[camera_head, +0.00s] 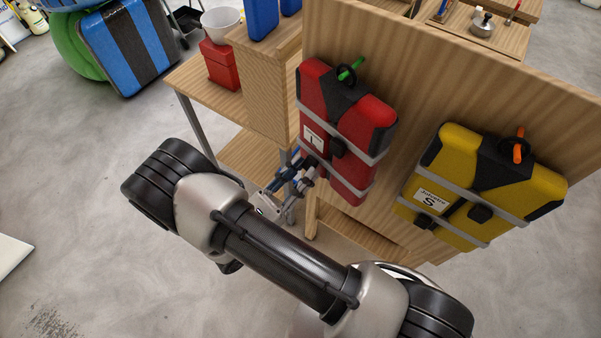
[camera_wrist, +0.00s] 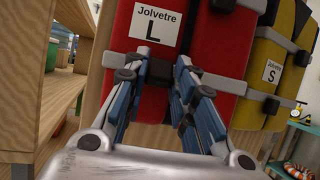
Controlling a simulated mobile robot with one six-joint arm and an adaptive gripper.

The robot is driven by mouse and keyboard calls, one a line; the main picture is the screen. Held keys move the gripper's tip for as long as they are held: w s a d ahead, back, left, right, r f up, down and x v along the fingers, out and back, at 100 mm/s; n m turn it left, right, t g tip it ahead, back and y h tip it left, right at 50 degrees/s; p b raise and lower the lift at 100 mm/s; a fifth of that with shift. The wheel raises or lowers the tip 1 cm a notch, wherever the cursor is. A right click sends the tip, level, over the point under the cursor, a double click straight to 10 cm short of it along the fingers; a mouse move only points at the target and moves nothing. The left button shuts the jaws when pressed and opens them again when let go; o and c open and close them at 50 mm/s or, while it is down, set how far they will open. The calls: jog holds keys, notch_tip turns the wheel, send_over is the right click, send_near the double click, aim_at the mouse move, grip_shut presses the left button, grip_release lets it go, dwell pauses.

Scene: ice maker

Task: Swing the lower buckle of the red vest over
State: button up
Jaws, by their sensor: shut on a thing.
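The red vest (camera_head: 352,112) hangs on the wooden panel, with grey straps and a white label marked L; it also fills the middle of the wrist view (camera_wrist: 205,30). A black buckle (camera_head: 338,148) sits on its upper strap. My gripper (camera_head: 306,163) is at the vest's lower left edge. In the wrist view my gripper (camera_wrist: 163,66) has its blue-padded fingers on either side of the dark lower buckle (camera_wrist: 160,72) on the lower grey strap, just below the label. It is shut on this buckle, and the fingertips partly hide it.
A yellow vest (camera_head: 465,195) marked S hangs close to the right on the same wooden panel (camera_head: 430,75). A wooden shelf (camera_head: 262,95) with a red box (camera_head: 219,66) stands to the left.

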dwell(0.3)
jog(key=o, duration=1.1)
jog(key=shift+c, duration=0.2)
jog(key=v, duration=1.2)
